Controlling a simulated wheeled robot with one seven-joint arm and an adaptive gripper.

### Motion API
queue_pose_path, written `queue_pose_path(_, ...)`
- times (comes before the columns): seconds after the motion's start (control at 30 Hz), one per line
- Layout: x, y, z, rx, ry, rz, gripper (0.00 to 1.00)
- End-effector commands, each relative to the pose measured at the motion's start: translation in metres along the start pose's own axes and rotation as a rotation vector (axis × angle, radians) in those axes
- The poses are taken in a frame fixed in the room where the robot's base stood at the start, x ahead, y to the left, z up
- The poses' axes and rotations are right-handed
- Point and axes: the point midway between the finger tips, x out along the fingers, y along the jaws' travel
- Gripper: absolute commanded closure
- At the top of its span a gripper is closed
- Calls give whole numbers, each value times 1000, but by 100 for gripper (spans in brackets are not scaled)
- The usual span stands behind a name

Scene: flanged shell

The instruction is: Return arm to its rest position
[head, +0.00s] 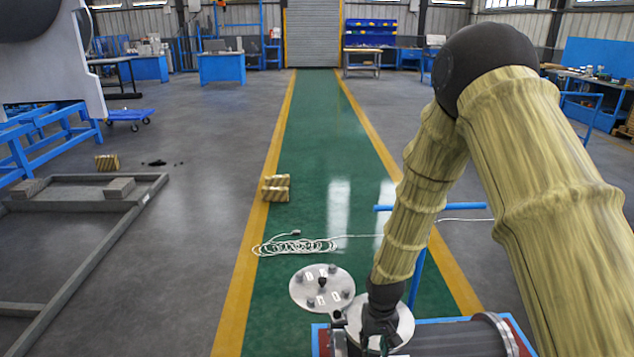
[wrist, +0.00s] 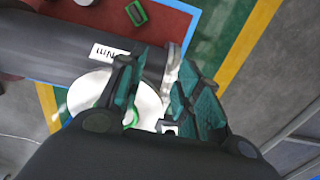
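My gripper (wrist: 160,65) shows in the wrist view with its two teal-padded fingers apart and nothing clearly held between them. In the head view my gripper (head: 372,335) hangs low at the end of my bent, yellow-sleeved arm, over the near end of the bench. A dark cylindrical shell (head: 460,340) lies on its side there; its dark body (wrist: 55,45), with a white label, also shows in the wrist view. A pale round flange (head: 403,325) sits beside the gripper, partly hidden by it. A silver disc with several bolts (head: 322,287) is just left of it.
The bench has a red top (wrist: 175,22) with a blue edge; a green part (wrist: 137,13) lies on it. A coiled white cable (head: 295,246) and stacked blocks (head: 276,188) lie on the green lane. A grey frame (head: 75,265) is at left. The lane beyond is mostly clear.

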Motion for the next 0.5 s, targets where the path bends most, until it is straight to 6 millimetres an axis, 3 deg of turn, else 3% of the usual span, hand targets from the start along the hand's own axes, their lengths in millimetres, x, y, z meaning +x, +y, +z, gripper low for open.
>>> queue_pose_path(0.37, 71, 14, 75, 20, -12, -43, 66)
queue_pose_path(0.5, 108, 23, 129, 35, -14, -56, 66)
